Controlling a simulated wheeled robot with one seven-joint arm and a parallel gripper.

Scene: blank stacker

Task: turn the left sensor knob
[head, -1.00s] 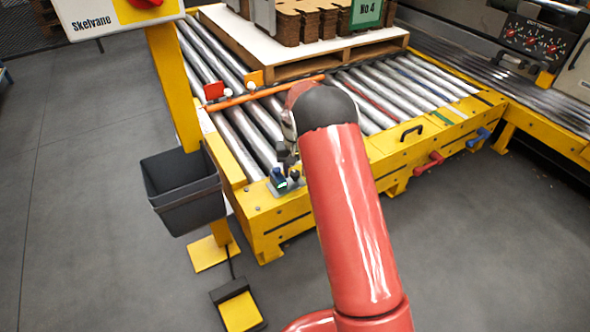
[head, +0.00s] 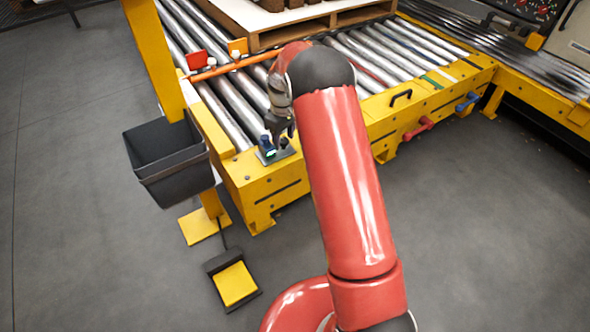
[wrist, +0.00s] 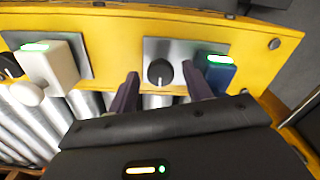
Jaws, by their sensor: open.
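A black knob (wrist: 159,73) with a white mark sits on a grey plate on the yellow frame, beside a blue sensor block (wrist: 217,73) with a green light. The blue block also shows in the head view (head: 266,143), at the conveyor's near left corner. My gripper (wrist: 160,83) is open, with the knob between its two dark fingertips in the wrist view. Whether the fingers touch the knob or stop short of it, I cannot tell. A second sensor, white (wrist: 53,64) with a green light, stands at left with another black knob (wrist: 9,66) cut by the edge.
Metal rollers (head: 222,110) lie behind the yellow frame. An orange bar (head: 225,68) crosses them, and a pallet (head: 310,25) rests farther back. A grey bin (head: 165,160) hangs at left above a yellow foot pedal (head: 235,284). Red (head: 419,128) and blue (head: 467,102) handles stick out at right.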

